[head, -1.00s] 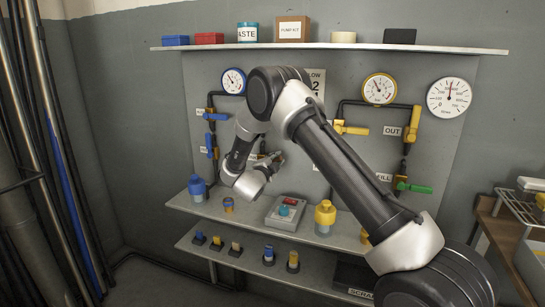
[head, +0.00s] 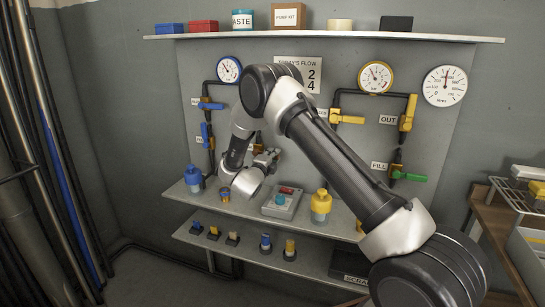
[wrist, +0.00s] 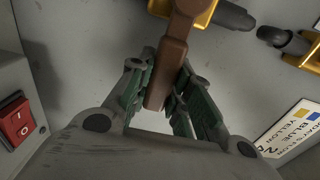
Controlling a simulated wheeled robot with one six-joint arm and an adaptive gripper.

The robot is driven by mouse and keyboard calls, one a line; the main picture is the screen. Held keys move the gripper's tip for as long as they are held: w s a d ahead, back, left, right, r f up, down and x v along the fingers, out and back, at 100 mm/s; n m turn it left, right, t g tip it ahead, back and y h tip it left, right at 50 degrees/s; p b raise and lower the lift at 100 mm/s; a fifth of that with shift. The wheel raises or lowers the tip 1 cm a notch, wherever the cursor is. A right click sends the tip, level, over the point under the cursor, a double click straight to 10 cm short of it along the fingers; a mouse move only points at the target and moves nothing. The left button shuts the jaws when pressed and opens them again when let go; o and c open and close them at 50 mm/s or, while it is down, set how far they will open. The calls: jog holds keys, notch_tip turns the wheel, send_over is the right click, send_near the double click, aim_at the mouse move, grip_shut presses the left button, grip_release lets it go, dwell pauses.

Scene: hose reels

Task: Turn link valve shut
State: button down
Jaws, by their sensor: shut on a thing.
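My gripper (head: 268,156) is at the panel, left of its middle, in the head view. In the wrist view my gripper (wrist: 165,92) has its green-padded fingers shut on a brown handle (wrist: 181,48), one finger on each side. The handle runs up from between the fingers to a yellow valve body (wrist: 205,12) at the top edge. I take this as the link valve. In the head view its handle is mostly hidden by my gripper and wrist.
Blue-handled valves (head: 207,130) stand left of my gripper; yellow valves (head: 408,112) and a green-handled valve (head: 408,177) stand right. Below are a grey box with a red switch (head: 286,190), a blue bottle (head: 193,178) and a yellow bottle (head: 321,206) on a ledge.

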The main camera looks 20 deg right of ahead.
jog(key=shift+f, duration=0.1)
jog(key=c, duration=1.3)
grip_release()
jog(key=shift+s+a, duration=0.1)
jog(key=v, duration=1.1)
jog(key=shift+s+a, duration=0.2)
jog(key=shift+s, duration=0.15)
